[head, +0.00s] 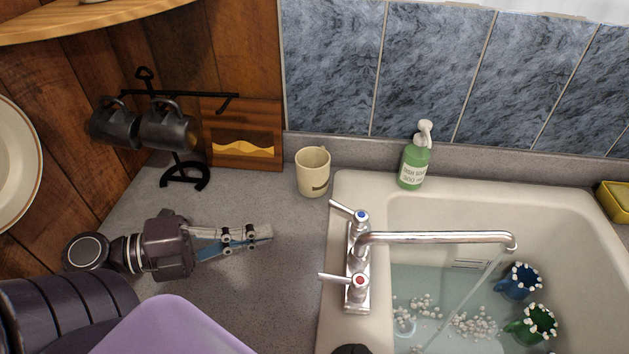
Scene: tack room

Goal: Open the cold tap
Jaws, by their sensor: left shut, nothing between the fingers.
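The cold tap handle (350,210), a chrome lever with a blue cap, sits at the far end of the chrome mixer on the sink's left rim. The hot tap handle (348,280) has a red cap and sits nearer. Water runs from the spout (440,238) into the basin. My left gripper (267,233) is shut and empty, above the grey counter. Its tips point right, to the left of the cold tap handle and apart from it. My right gripper is not in view.
A cream mug (312,172) stands behind and left of the tap. A green soap bottle (414,160) stands on the back rim. The sink (580,205) holds water, foam, a blue mug (517,283) and a green mug (530,325). A rack (178,173) holds dark mugs.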

